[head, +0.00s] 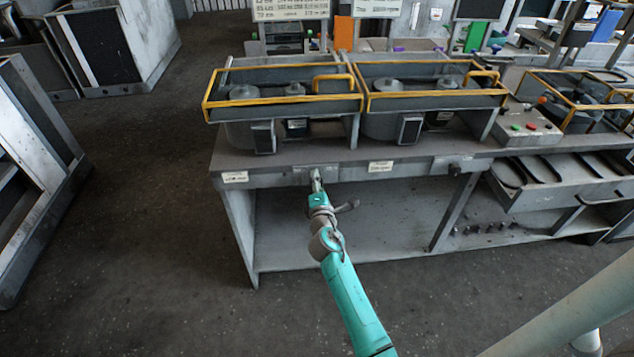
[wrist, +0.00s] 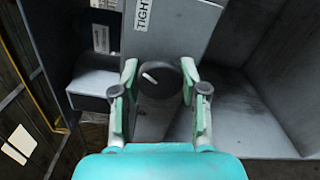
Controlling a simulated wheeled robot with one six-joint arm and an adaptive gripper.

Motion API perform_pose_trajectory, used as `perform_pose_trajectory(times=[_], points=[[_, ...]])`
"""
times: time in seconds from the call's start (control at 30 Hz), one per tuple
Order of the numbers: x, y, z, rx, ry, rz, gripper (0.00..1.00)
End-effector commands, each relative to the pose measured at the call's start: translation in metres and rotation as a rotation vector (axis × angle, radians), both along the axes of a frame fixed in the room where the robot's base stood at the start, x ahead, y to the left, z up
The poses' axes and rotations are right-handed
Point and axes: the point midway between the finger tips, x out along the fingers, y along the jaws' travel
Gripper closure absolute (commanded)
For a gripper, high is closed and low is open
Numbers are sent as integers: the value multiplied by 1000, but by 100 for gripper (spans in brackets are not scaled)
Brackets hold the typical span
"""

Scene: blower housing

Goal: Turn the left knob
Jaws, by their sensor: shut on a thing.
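The left knob (wrist: 160,84) is dark and round with a white pointer mark. In the wrist view it sits between the two fingers of my gripper (wrist: 158,68), which is shut on it from both sides. The mark points to the upper left. In the head view my gripper (head: 317,182) reaches the bench's front panel below the left housing and largely hides the left knob. The right knob (head: 454,169) shows on the same panel, further right.
A label (wrist: 143,14) starting "TIGHT" is beside the knob. Two yellow-railed housings (head: 283,98) stand on the grey bench (head: 300,160). A control box with buttons (head: 527,128) is at right. The open shelf (head: 350,225) lies below. Floor at left is clear.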

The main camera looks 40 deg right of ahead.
Motion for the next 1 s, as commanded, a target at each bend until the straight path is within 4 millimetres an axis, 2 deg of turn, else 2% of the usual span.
perform_pose_trajectory(times=[0.53,0.57,0.63,0.67,1.0], points=[[0,1,-1,-20,15,2,91],[0,1,-1,-20,15,2,52],[0,1,-1,-20,15,2,34],[0,1,-1,-19,14,1,31],[-1,1,-1,-19,14,1,31]])
